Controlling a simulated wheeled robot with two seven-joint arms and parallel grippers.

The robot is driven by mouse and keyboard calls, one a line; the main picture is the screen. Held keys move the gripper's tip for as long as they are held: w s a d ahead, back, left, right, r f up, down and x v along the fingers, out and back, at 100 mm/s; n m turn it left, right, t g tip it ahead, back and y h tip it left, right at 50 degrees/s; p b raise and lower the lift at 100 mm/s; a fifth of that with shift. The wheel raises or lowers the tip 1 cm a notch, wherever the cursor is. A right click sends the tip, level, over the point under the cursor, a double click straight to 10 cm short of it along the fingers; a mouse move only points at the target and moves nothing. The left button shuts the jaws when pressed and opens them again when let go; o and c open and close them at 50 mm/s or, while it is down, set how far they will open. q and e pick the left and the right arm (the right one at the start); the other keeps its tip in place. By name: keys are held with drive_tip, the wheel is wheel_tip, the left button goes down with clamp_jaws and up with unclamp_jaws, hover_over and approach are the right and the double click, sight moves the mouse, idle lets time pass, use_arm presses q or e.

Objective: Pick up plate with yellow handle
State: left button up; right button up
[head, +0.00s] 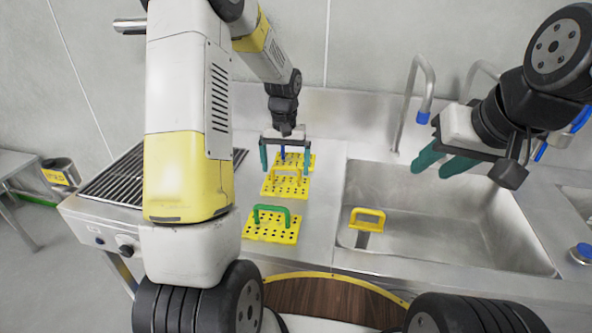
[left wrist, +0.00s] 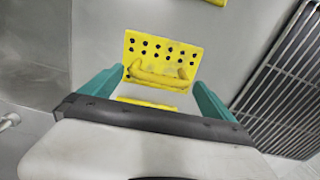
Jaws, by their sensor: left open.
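The yellow perforated plate with a yellow handle (head: 286,185) lies on the steel counter, in the middle of a row of three yellow plates. In the left wrist view this plate (left wrist: 160,50) lies ahead of the fingers, its handle (left wrist: 160,79) roughly centred between them. My left gripper (head: 285,158) is open and empty above the row, apart from the handle; its teal fingers show at both sides in the left wrist view (left wrist: 160,90). My right gripper (head: 430,170) hangs over the sink, fingers apart and empty.
A plate with a green handle (head: 271,226) lies in front, and one with a blue handle (head: 296,158) behind, partly hidden. A yellow handle (head: 367,216) stands in the sink (head: 450,225). A slatted drain (head: 118,182) lies left; taps (head: 425,85) rise behind the sink.

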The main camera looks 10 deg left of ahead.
sight(286, 184)
use_arm(q)
drive_tip(key=f, duration=0.3)
drive_tip(key=shift+s+f, duration=0.25)
drive_tip(key=shift+f, duration=0.1)
drive_tip(key=c, duration=1.7)
